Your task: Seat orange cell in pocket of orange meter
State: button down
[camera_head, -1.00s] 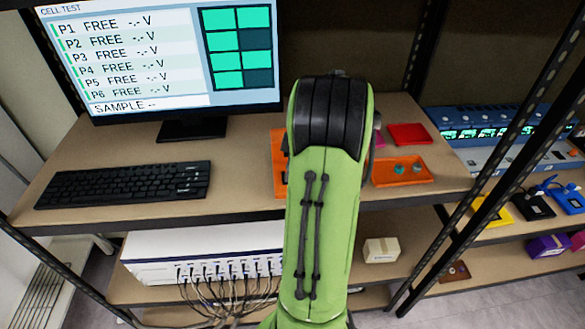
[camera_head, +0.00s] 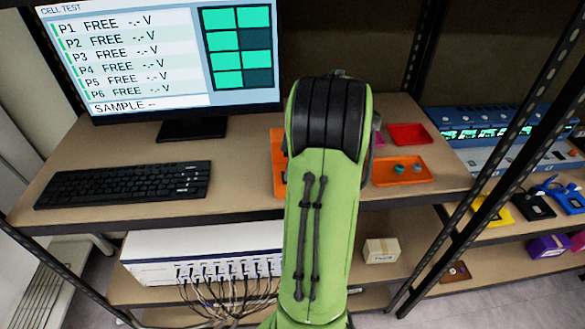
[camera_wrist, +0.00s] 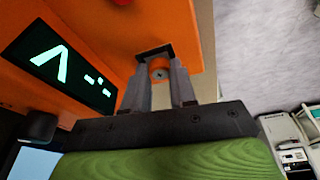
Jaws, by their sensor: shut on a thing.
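In the wrist view my gripper (camera_wrist: 160,84) is shut on a small round orange cell (camera_wrist: 159,70), whose grey metal end shows between the fingers. The cell is right at a dark-rimmed pocket in the orange meter (camera_wrist: 150,25). I cannot tell how deep the cell sits in it. The meter's dark display (camera_wrist: 62,62) with pale green marks is to the left. In the head view the orange meter (camera_head: 278,163) is mostly hidden behind my green arm, and the gripper and cell are hidden there.
A monitor (camera_head: 150,100) and black keyboard (camera_head: 125,185) stand on the shelf at left. Right of my arm are an orange tray (camera_head: 425,172) with small round items and a red tray (camera_head: 408,134). A blue instrument rack (camera_head: 480,150) is farther right.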

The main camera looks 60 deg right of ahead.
jog(key=shift+s+a+f, duration=0.15)
jog(key=shift+s+f, duration=0.1)
jog(key=shift+f, duration=0.4)
jog(key=c, duration=1.2)
grip_release()
jog(key=o, duration=0.4)
jog(key=shift+w, duration=0.1)
jog(key=p+v, duration=0.2)
jog(key=v, duration=0.3)
jog(key=p+v, duration=0.2)
jog(key=v, duration=0.4)
jog(key=w+p+v, duration=0.1)
jog(key=p+v, duration=0.1)
jog(key=v, duration=0.4)
jog(key=shift+d+r, duration=0.1)
jog(key=shift+d, duration=0.25)
